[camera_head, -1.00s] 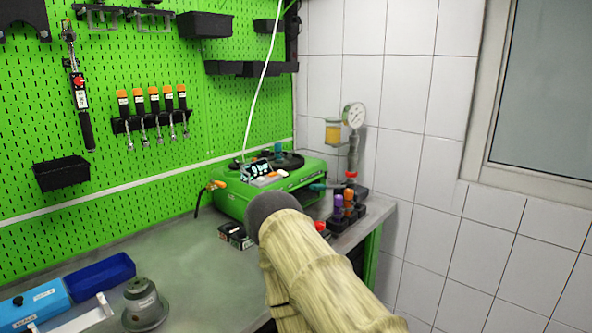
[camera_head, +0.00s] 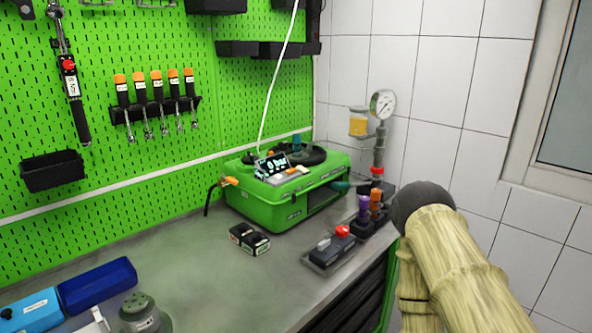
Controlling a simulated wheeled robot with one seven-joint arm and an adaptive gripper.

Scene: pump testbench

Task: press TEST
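The green pump testbench (camera_head: 283,207) stands on the grey worktop by the pegboard. On its top are a small lit display (camera_head: 270,165), a pale panel with small orange and white keys (camera_head: 289,175), and a dark round plate (camera_head: 306,155). The key labels are too small to read, so I cannot tell which is TEST. A separate dark box with a red button (camera_head: 342,231) lies at the worktop's right front edge. My arm, in a pale yellow cover with a dark rounded end, is at the lower right, apart from the testbench. No gripper fingers show.
A pressure gauge (camera_head: 383,104) on a pipe stands behind the testbench. Purple and orange-topped pieces (camera_head: 375,203) stand near the right edge. A black box (camera_head: 249,238), blue trays (camera_head: 98,286) and a grey round part (camera_head: 141,315) lie on the worktop. Its middle is clear.

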